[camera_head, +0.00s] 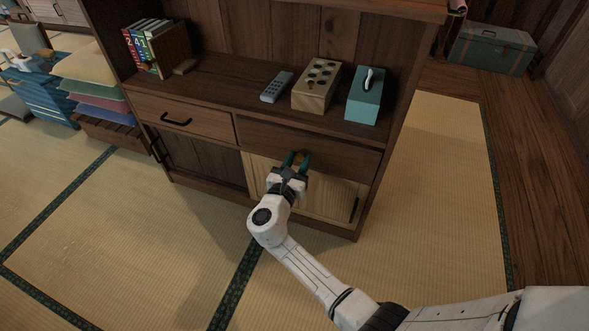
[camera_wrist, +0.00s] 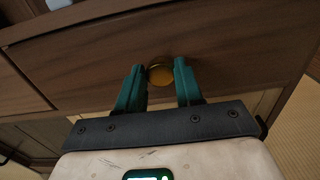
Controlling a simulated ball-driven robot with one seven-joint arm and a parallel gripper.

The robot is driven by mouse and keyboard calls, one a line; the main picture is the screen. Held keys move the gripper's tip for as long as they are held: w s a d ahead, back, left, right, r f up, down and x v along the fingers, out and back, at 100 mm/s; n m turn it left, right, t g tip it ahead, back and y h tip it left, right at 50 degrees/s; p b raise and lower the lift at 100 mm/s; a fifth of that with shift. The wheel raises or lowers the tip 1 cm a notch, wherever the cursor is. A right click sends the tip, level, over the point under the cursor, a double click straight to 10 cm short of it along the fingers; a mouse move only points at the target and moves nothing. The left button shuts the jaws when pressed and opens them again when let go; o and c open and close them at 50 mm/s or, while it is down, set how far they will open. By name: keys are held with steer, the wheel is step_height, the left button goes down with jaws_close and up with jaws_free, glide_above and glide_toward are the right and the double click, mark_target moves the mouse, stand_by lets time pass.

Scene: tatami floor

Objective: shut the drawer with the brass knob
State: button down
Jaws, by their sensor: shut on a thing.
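The drawer with the brass knob is the dark wooden right-hand drawer (camera_head: 335,150) of the cabinet; its front also fills much of the wrist view (camera_wrist: 235,45). I cannot tell clearly how far it stands out. The round brass knob (camera_wrist: 160,75) shows between my fingertips in the wrist view; in the head view my gripper hides it. My gripper (camera_head: 297,158) has its two green fingers on either side of the knob, shut on it, and it reaches the drawer from the front.
The left drawer (camera_head: 190,115) has a black handle. Below are a dark door (camera_head: 205,160) and a pale sliding door (camera_head: 325,190). On the shelf stand books (camera_head: 140,45), a remote (camera_head: 277,87), a holed wooden box (camera_head: 317,84) and a teal tissue box (camera_head: 367,98). The tatami in front is clear.

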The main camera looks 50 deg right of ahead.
steer(key=shift+w+d, duration=0.3)
steer(key=shift+d, duration=0.2)
steer(key=c, duration=0.8)
jaws_free()
steer(key=shift+d, duration=0.15)
steer(key=shift+o, duration=0.2)
steer(key=p+v, duration=0.3)
steer(key=v, duration=0.8)
steer(key=shift+p, duration=0.3)
steer(key=shift+d, duration=0.15)
